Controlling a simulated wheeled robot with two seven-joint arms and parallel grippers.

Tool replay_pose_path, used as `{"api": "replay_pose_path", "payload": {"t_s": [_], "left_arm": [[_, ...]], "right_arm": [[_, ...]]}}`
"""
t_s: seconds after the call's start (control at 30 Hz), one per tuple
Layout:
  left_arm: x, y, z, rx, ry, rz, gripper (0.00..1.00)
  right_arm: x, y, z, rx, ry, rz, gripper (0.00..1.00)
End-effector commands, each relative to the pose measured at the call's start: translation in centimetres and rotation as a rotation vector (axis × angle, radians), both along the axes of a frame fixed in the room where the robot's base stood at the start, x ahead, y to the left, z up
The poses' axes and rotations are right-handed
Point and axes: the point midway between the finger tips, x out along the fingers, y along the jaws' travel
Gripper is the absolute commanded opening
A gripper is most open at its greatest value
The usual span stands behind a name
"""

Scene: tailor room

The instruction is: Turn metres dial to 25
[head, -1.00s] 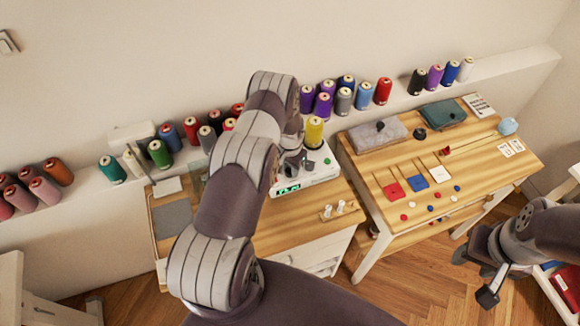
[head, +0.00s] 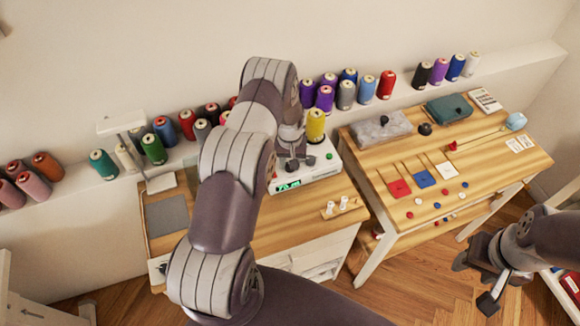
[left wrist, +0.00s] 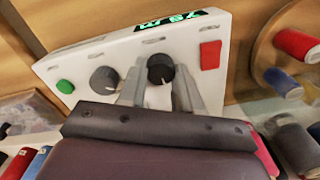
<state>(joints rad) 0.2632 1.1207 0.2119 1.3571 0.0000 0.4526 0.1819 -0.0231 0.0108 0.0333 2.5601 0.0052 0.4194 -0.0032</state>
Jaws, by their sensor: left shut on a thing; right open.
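The white device (head: 318,168) sits at the right end of the left wooden table. In the left wrist view, its white body (left wrist: 105,50) carries a lit green display (left wrist: 182,22), seen upside down; I cannot read it surely. A black dial (left wrist: 160,66) lies between the fingertips of my left gripper (left wrist: 158,84), which is shut on it. A second, grey dial (left wrist: 103,79) is left of it and untouched. A green button (left wrist: 65,87) and a red one (left wrist: 210,54) sit at either side. My right gripper (head: 474,281) is open and empty, away at the lower right.
Many thread spools line the wall ledge, and a yellow spool (head: 315,126) stands behind the device. A small rack with white pegs (head: 341,208) is in front. The right table (head: 385,215) holds cloth squares, buttons and boxes. Clear floor (head: 415,285) lies before it.

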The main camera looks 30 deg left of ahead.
Motion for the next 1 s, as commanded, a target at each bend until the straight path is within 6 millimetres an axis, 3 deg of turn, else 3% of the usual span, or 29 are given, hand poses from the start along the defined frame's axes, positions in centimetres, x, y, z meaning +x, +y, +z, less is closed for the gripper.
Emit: {"api": "replay_pose_path", "payload": {"t_s": [0.03, 0.4, 1.0], "left_arm": [[0.1, 0.1, -0.4, 0.000, -0.003, 0.041, 0.03], [0.1, 0.1, -0.2, 0.001, -0.005, 0.392, 0.03], [0.0, 0.2, 0.0, 0.001, -0.004, 0.877, 0.03]], "right_arm": [[0.0, 0.0, -0.9, 0.000, 0.000, 0.000, 0.49], [0.0, 0.0, -3.7, 0.000, 0.000, 0.000, 0.49], [0.0, 0.0, -6.2, 0.000, 0.000, 0.000, 0.49]]}}
